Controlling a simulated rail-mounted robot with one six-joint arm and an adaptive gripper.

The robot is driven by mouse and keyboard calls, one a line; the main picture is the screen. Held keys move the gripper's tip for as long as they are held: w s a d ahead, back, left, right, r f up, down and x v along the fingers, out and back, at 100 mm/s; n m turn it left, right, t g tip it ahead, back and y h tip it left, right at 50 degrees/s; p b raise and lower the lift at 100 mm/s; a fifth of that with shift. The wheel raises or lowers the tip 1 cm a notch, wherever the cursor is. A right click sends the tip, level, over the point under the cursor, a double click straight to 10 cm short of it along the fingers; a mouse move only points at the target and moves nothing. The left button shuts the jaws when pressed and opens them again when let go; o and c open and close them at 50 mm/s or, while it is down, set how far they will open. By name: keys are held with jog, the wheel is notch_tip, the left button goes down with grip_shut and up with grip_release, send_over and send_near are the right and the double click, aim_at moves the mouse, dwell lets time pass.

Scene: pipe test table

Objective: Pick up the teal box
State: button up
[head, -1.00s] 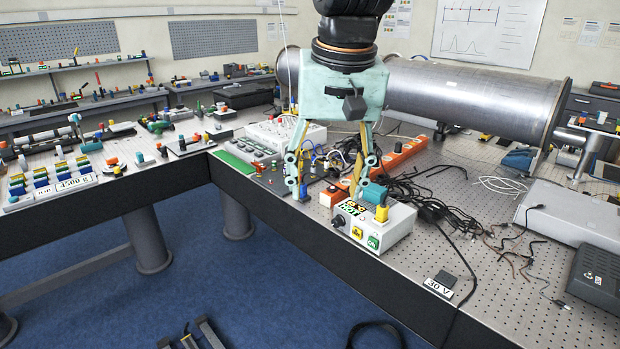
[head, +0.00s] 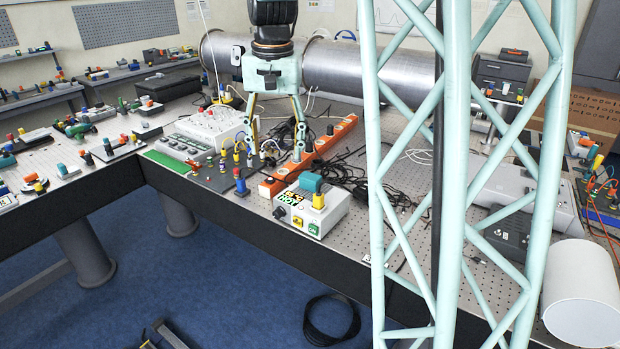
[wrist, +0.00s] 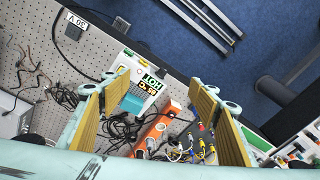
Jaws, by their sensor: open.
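A small teal box (head: 311,182) sits on top of a white control box (head: 322,210) near the bench's front edge, beside a yellow part. The teal box also shows in the wrist view (wrist: 131,103), close to the left finger. My gripper (head: 274,158) is open and empty. In the head view it hangs behind and left of the teal box, with its fingers spread over the orange power strip. In the wrist view my gripper (wrist: 158,82) has a wide gap between its fingers, with the teal box towards the left side of that gap.
An orange power strip (head: 333,137) and tangled black cables (head: 352,172) lie behind the white box. Small colored plugs (head: 240,183) stand to its left. A large metal pipe (head: 345,68) runs behind.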

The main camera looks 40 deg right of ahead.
jog(key=w+d+f+m+p, duration=0.2)
jog(key=w+d+f+p, duration=0.15)
jog(key=d, duration=0.45)
jog(key=m+g+p, duration=0.1)
jog(key=m+p, duration=0.2)
send_over(310, 176)
notch_tip(310, 176, down, 5)
jog(key=shift+w+d+f, duration=0.1)
jog(key=shift+f, duration=0.05)
jog(key=shift+f+p, duration=0.3)
jog(key=shift+f, duration=3.95)
jog(key=shift+f, duration=0.1)
jog(key=shift+f, duration=2.5)
jog(key=shift+c, duration=0.2)
